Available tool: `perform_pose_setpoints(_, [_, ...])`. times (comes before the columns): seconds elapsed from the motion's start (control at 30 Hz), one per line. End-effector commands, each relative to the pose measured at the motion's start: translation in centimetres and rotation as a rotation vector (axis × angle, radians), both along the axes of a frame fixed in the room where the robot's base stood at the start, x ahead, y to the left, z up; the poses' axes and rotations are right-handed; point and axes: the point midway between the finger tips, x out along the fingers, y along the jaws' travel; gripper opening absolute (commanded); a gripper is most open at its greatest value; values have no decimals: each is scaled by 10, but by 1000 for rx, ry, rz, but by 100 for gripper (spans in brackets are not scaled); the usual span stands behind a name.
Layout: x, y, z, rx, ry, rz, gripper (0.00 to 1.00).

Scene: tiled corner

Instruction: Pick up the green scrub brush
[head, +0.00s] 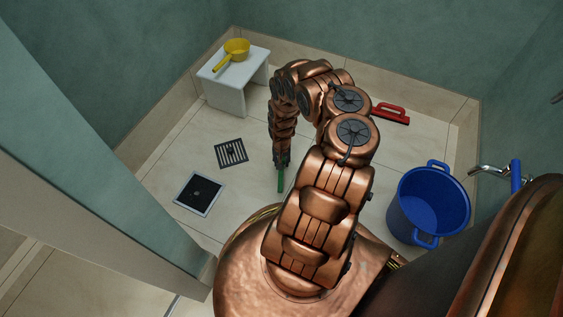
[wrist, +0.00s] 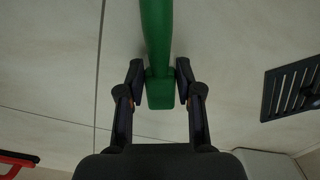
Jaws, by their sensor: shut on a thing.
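The green scrub brush (head: 281,181) shows in the head view as a short green piece just below my gripper (head: 281,163), over the tiled floor. In the wrist view its green handle (wrist: 157,40) runs from the top edge down to a blocky end between the fingers. My gripper (wrist: 161,84) is shut on that blocky end, with a dark fingertip on each side. The rest of the brush lies outside the wrist view and is mostly hidden by my arm in the head view. I cannot tell whether it touches the floor.
A white stool (head: 224,92) with a yellow dipper (head: 236,48) stands at the back left. A floor drain (head: 231,153) and a dark square in a white frame (head: 199,194) lie left of my gripper. A blue bucket (head: 428,205) stands right; a red object (head: 391,113) lies behind my arm.

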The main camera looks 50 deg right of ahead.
Motion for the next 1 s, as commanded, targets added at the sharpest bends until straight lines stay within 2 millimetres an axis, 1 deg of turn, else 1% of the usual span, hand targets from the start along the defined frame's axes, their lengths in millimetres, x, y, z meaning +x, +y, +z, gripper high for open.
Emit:
perform_pose_setpoints(0.13, [0,0,6,0,0,0,0])
perform_pose_setpoints(0.23, [0,0,16,0,0,-1,0])
perform_pose_setpoints(0.5, [-1,0,59,0,1,0,0])
perform_pose_setpoints(0.7, [-1,0,85,-1,2,0,0])
perform_pose_setpoints(0.83, [-1,0,95,-1,0,-1,0])
perform_pose_setpoints(1.0, [-1,0,100,-1,1,0,0])
